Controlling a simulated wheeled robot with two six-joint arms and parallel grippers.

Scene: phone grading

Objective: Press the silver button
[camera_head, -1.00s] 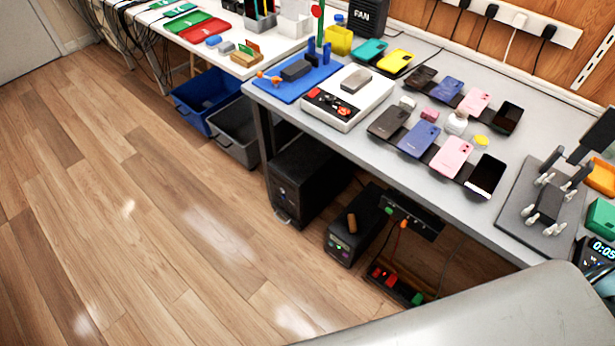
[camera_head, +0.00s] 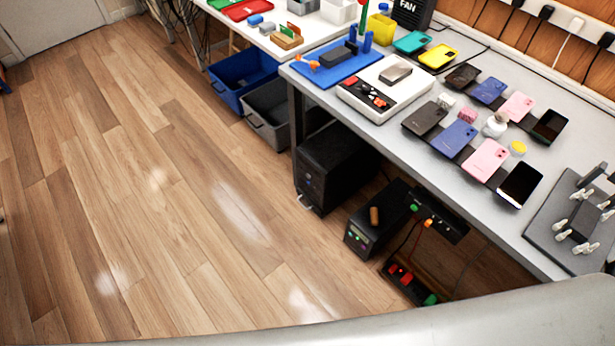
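I cannot make out a silver button for certain. A black computer tower (camera_head: 336,165) stands on the floor under the grey workbench (camera_head: 400,160), with a small pale part low on its front. To its right is a smaller black box (camera_head: 378,222) with small green lights and a brown cylinder on top. A white device (camera_head: 415,95) with a dark panel of red and orange parts and a grey block on it stands on the bench. Neither of my grippers is in view.
Phones in two rows, including a pink phone (camera_head: 486,159), lie on the bench. A dark stand (camera_head: 565,225) is at the right. A blue bin (camera_head: 240,75) and a grey bin (camera_head: 268,112) stand left of the bench. A power strip (camera_head: 408,283) lies below. The wooden floor (camera_head: 130,200) at left is clear.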

